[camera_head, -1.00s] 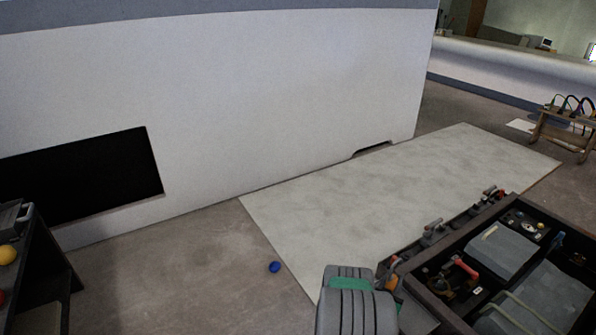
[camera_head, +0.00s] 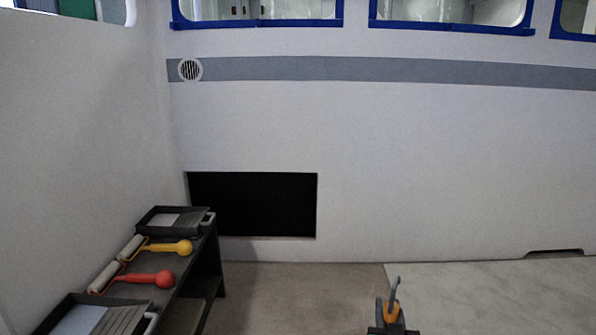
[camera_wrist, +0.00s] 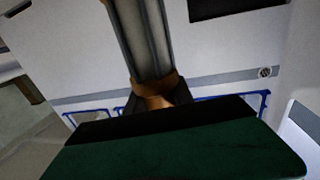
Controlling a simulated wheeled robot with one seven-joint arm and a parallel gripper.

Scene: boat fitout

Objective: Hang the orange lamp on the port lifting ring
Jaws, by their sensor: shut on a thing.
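My gripper (camera_head: 392,318) is at the bottom edge of the head view, right of centre, and only its top shows. It is shut on the orange lamp (camera_head: 392,309), whose orange part and upright grey hook-like piece stick up above the jaws. In the wrist view my gripper (camera_wrist: 155,104) holds the lamp (camera_wrist: 145,45) at its orange collar, and a long grey body extends away to the top edge. I cannot make out the port lifting ring in either view.
A white wall with a grey stripe, a round vent (camera_head: 190,69) and a dark rectangular opening (camera_head: 255,205) stands ahead. Blue-framed windows (camera_head: 258,22) run above. A dark shelf (camera_head: 207,262) with paint rollers and trays stands left. A pale floor sheet (camera_head: 500,295) lies right.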

